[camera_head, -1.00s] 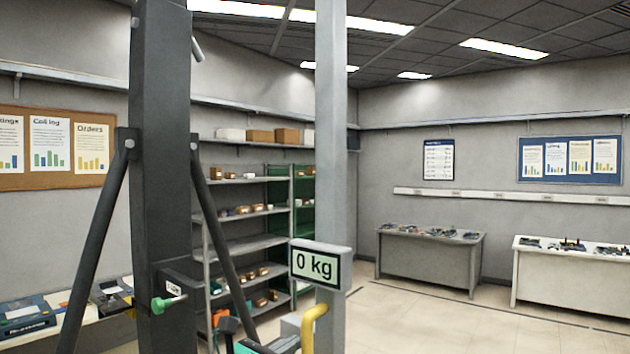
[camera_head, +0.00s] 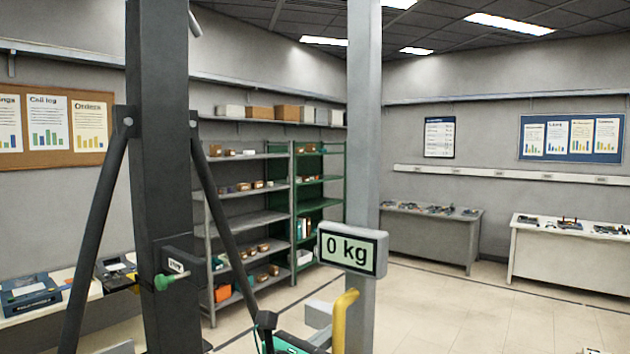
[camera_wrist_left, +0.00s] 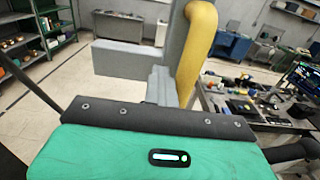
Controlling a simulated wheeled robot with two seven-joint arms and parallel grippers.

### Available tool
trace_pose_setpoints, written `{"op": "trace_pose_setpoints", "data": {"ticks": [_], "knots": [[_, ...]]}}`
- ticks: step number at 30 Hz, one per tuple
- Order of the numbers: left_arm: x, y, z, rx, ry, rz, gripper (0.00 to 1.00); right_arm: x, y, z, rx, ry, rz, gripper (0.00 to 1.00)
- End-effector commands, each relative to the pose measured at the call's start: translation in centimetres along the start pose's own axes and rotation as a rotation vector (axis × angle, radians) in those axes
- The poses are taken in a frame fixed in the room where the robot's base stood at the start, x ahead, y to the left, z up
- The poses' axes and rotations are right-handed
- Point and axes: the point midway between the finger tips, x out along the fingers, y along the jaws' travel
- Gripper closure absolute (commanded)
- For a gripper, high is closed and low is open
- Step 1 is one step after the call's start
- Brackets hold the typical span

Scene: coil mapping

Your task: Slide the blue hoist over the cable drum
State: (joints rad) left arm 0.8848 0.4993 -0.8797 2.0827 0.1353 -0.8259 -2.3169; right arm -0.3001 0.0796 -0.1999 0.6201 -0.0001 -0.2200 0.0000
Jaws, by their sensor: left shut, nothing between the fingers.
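A grey post (camera_head: 364,110) carries a box reading "0 kg" (camera_head: 352,249) and a yellow bent handle (camera_head: 344,320). It may be part of the hoist; no blue shows on it. My teal and dark left gripper (camera_head: 300,345) is at the bottom edge, beside the handle, mostly cut off. In the left wrist view the gripper's teal body and dark plate (camera_wrist_left: 150,117) fill the bottom. The yellow handle (camera_wrist_left: 197,50) rises just beyond it; whether they touch I cannot tell. The left gripper is shut and empty. No cable drum is recognizable. My right gripper is not in view.
A dark upright (camera_head: 157,150) with diagonal braces and a green-knobbed pin (camera_head: 171,281) stands at the left. Behind are shelves (camera_head: 248,219), a left bench (camera_head: 60,305), and grey (camera_head: 435,240) and white (camera_head: 570,258) tables.

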Motion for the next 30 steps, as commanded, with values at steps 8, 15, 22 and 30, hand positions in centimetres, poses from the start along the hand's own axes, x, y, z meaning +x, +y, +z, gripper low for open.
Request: {"op": "trace_pose_setpoints", "data": {"ticks": [8,15,22,30], "knots": [[0.0,-2.8,0.1,-0.001,-0.002,-0.007,1.00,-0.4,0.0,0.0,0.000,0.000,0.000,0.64],[0.0,-4.9,0.1,0.000,-0.001,-0.006,1.00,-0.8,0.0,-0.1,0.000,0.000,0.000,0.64],[0.0,-5.7,0.1,0.000,-0.002,-0.003,1.00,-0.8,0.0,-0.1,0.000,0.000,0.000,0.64],[0.0,-5.7,0.0,0.000,-0.001,-0.002,1.00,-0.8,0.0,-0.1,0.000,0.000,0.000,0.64]]}}
